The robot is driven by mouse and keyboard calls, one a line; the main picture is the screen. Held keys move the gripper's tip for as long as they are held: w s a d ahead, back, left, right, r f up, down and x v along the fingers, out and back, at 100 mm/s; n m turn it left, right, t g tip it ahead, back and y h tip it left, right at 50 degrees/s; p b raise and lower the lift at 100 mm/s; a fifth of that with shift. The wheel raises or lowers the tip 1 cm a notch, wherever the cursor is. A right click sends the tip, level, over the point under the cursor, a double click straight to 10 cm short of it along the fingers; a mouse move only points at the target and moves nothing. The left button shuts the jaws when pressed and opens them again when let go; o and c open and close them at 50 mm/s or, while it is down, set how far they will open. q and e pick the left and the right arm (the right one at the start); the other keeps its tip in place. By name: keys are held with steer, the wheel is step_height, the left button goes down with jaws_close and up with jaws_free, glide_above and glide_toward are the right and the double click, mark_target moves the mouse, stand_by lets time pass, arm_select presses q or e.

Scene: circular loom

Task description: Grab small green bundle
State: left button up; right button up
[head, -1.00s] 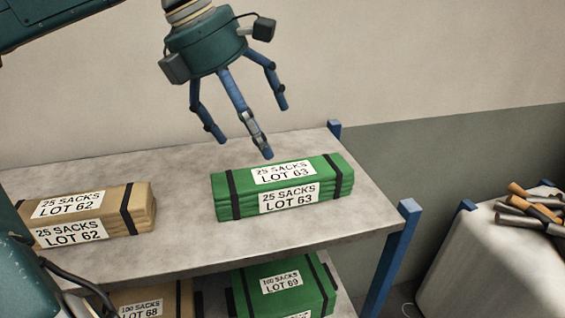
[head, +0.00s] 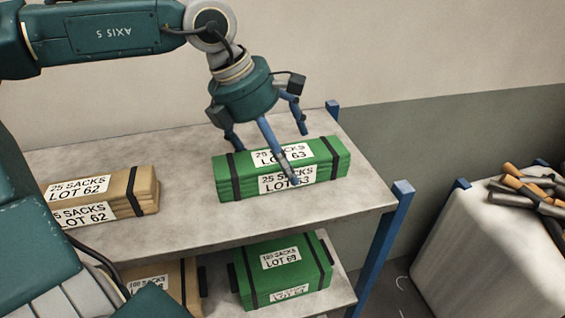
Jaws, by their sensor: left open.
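The small green bundle (head: 327,168), marked "25 SACKS LOT 63" and strapped with two black bands, lies on the upper shelf (head: 205,225). My left gripper (head: 268,157) is right over it, its blue fingers spread open and pointing down. One finger passes in front of the bundle's near side and partly covers its labels. The other fingers are at its far side. Whether any finger touches the bundle cannot be told. My right gripper is not in view.
A tan bundle (head: 120,190), LOT 62, lies left on the same shelf. A larger green bundle (head: 288,278), LOT 69, and a tan one (head: 174,275) sit on the lower shelf. A blue post (head: 385,245) stands at the right corner. A pale bin (head: 480,255) holds several rods.

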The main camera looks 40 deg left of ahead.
arm_select(q)
steer(key=c, duration=1.5)
steer(key=shift+r, duration=0.1)
steer(key=shift+c, duration=0.9)
